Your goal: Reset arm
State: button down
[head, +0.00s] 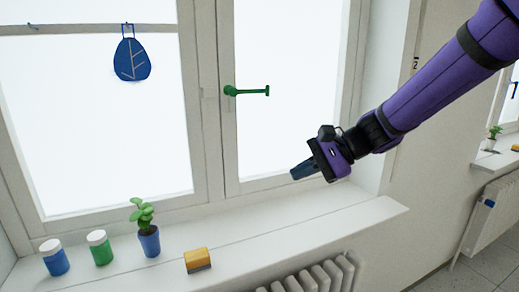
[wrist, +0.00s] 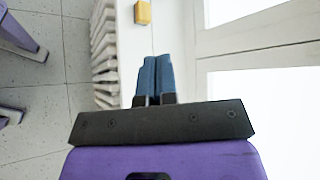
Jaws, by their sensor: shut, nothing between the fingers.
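My gripper (head: 303,170) is at the end of my purple arm, in front of the window and above the right part of the sill in the head view. Its blue fingers are shut and empty. In the wrist view the two fingers of my gripper (wrist: 155,76) lie side by side with nothing between them. The green window handle (head: 247,91) points right and is up and left of the gripper, apart from it.
On the sill (head: 350,215) stand a blue jar (head: 54,260), a green jar (head: 100,250), a potted plant (head: 149,240) and a yellow block (head: 197,260), also in the wrist view (wrist: 143,14). A radiator (head: 315,277) is below.

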jog(key=s+d+r+n+t+h, duration=0.2)
jog(key=s+d+n+h, duration=0.2)
jog(key=s+d, duration=0.6)
jog(key=s+d+r+n+t+h, duration=0.2)
jog(key=s+d+n+h, duration=0.2)
jog(key=s+d+h, duration=0.3)
jog(key=s+d, duration=0.4)
jog(key=s, duration=0.1)
jog(key=shift+d+r+h, duration=0.25)
jog(key=shift+r+h, duration=0.05)
jog(key=shift+r, duration=0.1)
